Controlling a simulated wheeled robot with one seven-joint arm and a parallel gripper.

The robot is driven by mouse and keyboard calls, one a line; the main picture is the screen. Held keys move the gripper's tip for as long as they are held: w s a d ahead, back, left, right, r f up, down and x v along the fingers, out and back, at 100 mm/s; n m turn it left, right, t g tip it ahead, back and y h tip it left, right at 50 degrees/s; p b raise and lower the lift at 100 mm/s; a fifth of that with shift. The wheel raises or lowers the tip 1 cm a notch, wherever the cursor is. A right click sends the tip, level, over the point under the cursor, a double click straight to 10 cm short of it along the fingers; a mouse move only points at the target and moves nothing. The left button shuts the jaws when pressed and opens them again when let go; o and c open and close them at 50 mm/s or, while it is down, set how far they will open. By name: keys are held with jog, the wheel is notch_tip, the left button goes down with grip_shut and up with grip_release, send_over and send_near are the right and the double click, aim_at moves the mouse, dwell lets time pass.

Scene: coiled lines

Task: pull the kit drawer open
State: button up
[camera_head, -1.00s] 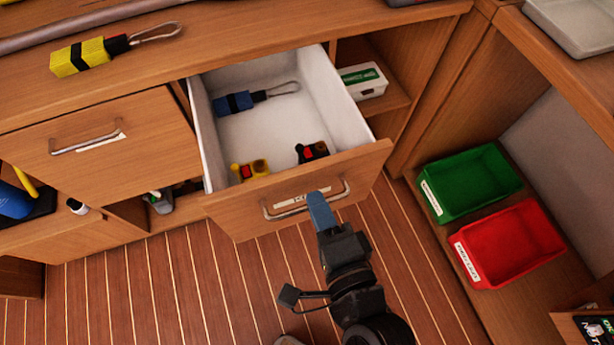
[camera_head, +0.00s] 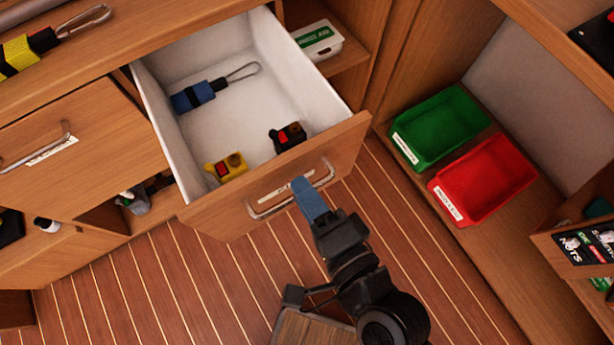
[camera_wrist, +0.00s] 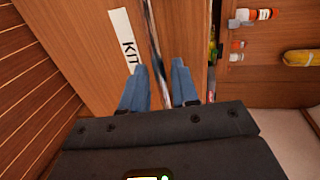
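The kit drawer (camera_head: 290,178) is pulled well out of the cabinet, its white inside showing. In the wrist view its front (camera_wrist: 85,50) bears a white label reading "KIT". Its metal bar handle (camera_head: 262,212) shows in the head view and as a bar (camera_wrist: 152,45) in the wrist view. My gripper (camera_head: 301,184) is at the handle; in the wrist view its two blue fingers (camera_wrist: 158,68) stand apart on either side of the bar, with a gap visible. In the head view one finger hides the other.
A closed drawer (camera_head: 85,150) is at left. Green (camera_head: 440,125) and red (camera_head: 485,180) bins stand at right. Striped floor (camera_head: 200,280) is clear in front.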

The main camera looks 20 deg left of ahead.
jog(key=shift+o, duration=0.5)
jog(key=b+v, duration=0.1)
jog(key=v, duration=0.6)
jog(key=shift+s+d, duration=0.25)
jog(key=shift+d, duration=0.1)
